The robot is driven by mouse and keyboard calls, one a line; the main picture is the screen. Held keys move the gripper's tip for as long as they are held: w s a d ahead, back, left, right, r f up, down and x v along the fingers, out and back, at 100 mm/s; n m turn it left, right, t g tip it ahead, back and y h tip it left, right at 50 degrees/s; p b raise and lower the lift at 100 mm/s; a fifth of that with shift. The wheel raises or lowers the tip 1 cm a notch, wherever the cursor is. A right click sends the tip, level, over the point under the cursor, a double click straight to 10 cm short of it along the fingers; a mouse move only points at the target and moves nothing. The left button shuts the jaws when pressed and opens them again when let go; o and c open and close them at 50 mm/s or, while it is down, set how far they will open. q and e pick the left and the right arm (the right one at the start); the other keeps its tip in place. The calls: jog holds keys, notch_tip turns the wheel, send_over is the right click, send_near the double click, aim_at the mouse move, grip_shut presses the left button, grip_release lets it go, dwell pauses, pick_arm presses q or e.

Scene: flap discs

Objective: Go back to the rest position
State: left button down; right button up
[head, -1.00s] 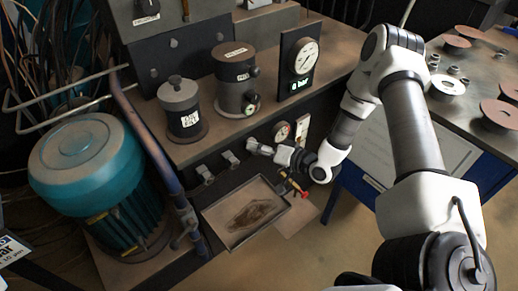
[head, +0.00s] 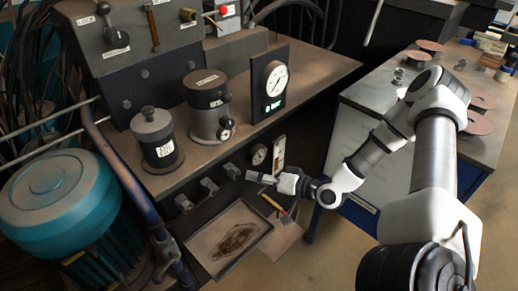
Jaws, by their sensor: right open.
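My right arm comes in from the right in the head view. My right gripper (head: 259,178) is at the front of the dark bench, close to the small valves and below the bench top's edge. Its jaws are open, small in the picture, and I see nothing between them. My left gripper is not in view. Several brown flap discs (head: 479,123) lie on the grey table at the right, partly behind my right arm.
A bench (head: 318,80) carries a gauge (head: 272,80) and two dark cylinders (head: 210,108). A tray (head: 203,242) with a dark stain sits below my right gripper. A teal motor (head: 50,205) stands at left. Open floor (head: 335,255) shows between bench and table.

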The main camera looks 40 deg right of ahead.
dwell(0.5)
jog(key=s+a+f+n+g, duration=0.5)
jog(key=s+a+f+g, duration=0.55)
jog(key=a+f, duration=0.4)
jog(key=s+d+f+g+h, duration=0.25)
jog(key=s+h, duration=0.25)
jog(key=s, duration=0.5)
notch_tip(320, 180, up, 12)
jog(key=g+p, duration=0.1)
jog(key=p, duration=1.1)
jog(key=shift+s+d+r+n+h, duration=0.2)
jog(key=shift+s+r+n+h, duration=0.1)
jog(key=shift+s+n, duration=0.1)
